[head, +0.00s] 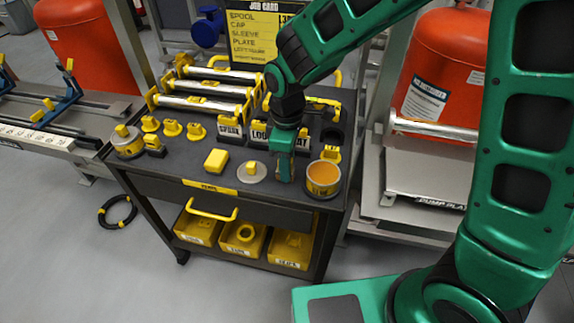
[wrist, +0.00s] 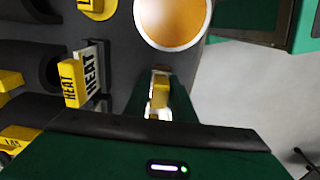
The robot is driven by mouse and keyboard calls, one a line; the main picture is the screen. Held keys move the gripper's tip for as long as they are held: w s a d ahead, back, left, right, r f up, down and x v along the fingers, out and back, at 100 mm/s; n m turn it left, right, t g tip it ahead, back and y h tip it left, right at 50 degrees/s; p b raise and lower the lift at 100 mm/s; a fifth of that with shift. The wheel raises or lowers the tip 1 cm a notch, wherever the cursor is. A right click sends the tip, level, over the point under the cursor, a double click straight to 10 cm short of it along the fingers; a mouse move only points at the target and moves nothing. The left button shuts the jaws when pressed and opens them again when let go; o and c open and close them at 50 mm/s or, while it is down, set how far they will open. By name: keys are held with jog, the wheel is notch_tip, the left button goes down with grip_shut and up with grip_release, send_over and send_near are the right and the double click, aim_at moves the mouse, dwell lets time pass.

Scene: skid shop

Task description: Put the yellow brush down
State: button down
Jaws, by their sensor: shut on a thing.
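My gripper (head: 285,172) points down at the front of the dark cart top (head: 222,150), between a grey disc with a yellow knob and a cup of orange liquid. In the wrist view my gripper (wrist: 160,85) is shut on a small yellow piece (wrist: 160,97), which I take to be the yellow brush. Only a short part of it shows between the fingers; the rest is hidden. The head view does not show it clearly, and I cannot tell whether it touches the cart top.
The orange cup (head: 323,180) stands close right of my gripper, the grey disc (head: 252,172) close left. A yellow block (head: 216,160) lies further left. Label stands, including HEAT (wrist: 88,75), are behind. Yellow bins (head: 243,238) sit on the lower shelf.

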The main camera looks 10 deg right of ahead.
jog(key=shift+f, duration=0.2)
jog(key=c, duration=1.5)
grip_release()
notch_tip(320, 180, up, 12)
jog(key=shift+r, duration=0.1)
